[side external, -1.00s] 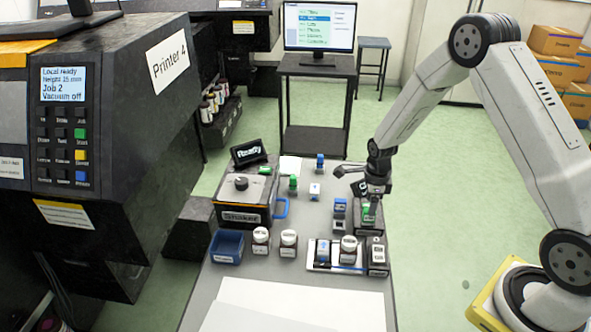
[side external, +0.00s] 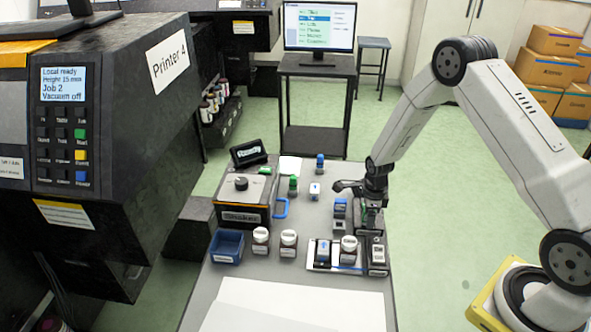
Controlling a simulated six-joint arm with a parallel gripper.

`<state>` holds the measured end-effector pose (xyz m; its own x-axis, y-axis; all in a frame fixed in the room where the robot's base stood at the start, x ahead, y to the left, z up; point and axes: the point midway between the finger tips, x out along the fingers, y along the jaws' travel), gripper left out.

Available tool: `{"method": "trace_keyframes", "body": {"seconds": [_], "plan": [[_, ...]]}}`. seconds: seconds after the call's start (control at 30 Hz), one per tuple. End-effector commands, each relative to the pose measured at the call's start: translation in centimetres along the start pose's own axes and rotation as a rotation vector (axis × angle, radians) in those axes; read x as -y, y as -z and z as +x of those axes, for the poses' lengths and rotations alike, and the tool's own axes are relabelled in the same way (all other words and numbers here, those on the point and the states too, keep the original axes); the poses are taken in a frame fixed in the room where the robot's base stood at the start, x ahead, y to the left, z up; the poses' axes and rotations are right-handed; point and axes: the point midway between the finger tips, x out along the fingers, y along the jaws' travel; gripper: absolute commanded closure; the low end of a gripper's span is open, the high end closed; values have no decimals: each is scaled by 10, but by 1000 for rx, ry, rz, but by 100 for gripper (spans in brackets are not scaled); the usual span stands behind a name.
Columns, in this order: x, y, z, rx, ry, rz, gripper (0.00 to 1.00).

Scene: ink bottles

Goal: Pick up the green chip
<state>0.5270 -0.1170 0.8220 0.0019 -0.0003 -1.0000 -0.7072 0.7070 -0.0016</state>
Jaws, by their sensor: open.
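A small green piece (side external: 364,217) shows at the right side of the table, partly hidden by my gripper; it may be the green chip, but it is too small to tell. My gripper (side external: 371,215) points down right at this piece, with its jaws open. Whether the fingers touch it cannot be told. Another green piece (side external: 265,170) lies on the shaker box, and a green-topped stamp-like item (side external: 293,184) stands to its right.
Blue and dark blocks (side external: 339,213) stand close left of my gripper. In front are a white tray (side external: 318,266) with a bottle and blocks, two white-capped bottles (side external: 261,239) and a blue bin (side external: 227,245). The shaker box (side external: 240,197) stands left. White sheets (side external: 300,305) cover the near table.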

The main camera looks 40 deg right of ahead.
Motion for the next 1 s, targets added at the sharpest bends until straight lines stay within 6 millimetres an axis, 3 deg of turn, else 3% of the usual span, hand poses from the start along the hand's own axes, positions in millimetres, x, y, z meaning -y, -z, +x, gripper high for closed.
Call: {"method": "trace_keyframes", "body": {"seconds": [0.43, 0.47, 0.67, 1.0], "plan": [[0, 0, 0, 0, 0, 0, 29], [0, 0, 0, 0, 0, 0, 36], [0, 0, 0, 0, 0, 0, 99], [0, 0, -1, 0, 0, 0, 100]]}}
